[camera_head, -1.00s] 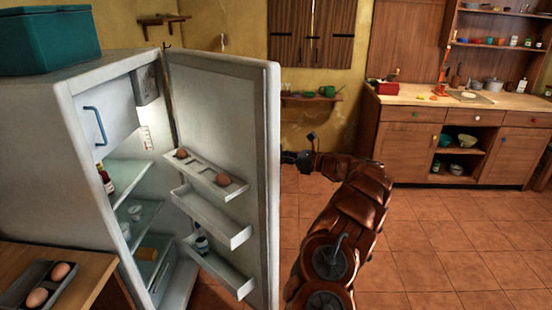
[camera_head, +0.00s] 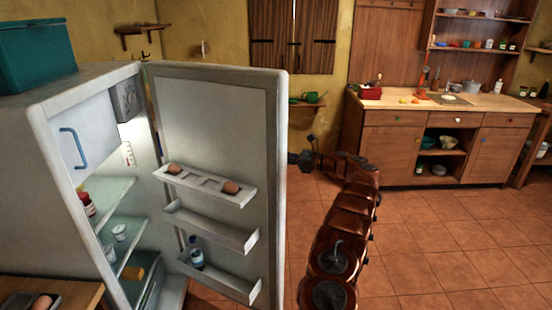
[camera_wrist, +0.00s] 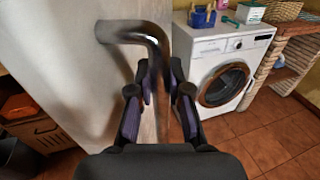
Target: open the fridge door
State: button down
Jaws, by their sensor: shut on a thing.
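The white fridge (camera_head: 45,150) stands on the left in the head view with its door (camera_head: 215,115) standing wide open, its inner side and shelves showing. The door's outer face (camera_wrist: 80,70) fills the left of the wrist view, with a bent metal handle (camera_wrist: 128,32). My gripper (camera_wrist: 160,72) is shut on this handle, the fingers on either side of its lower part. In the head view my gripper is mostly hidden behind the door's free edge, and my arm reaches to it from the right. The handle is hidden there.
Eggs (camera_head: 231,187) and a small bottle (camera_head: 196,257) sit in the door shelves. A teal box (camera_head: 35,55) is on the fridge. A washing machine (camera_wrist: 232,70) stands right of the door in the wrist view. Tiled floor (camera_head: 440,235) is clear on the right.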

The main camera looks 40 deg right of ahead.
jog(key=shift+w+d, duration=0.25)
jog(key=shift+d, duration=0.35)
jog(key=c, duration=1.1)
grip_release()
jog(key=shift+w, duration=0.1)
jog(key=v, duration=0.7)
jog(key=shift+s, duration=0.25)
jog(key=shift+d, duration=0.15)
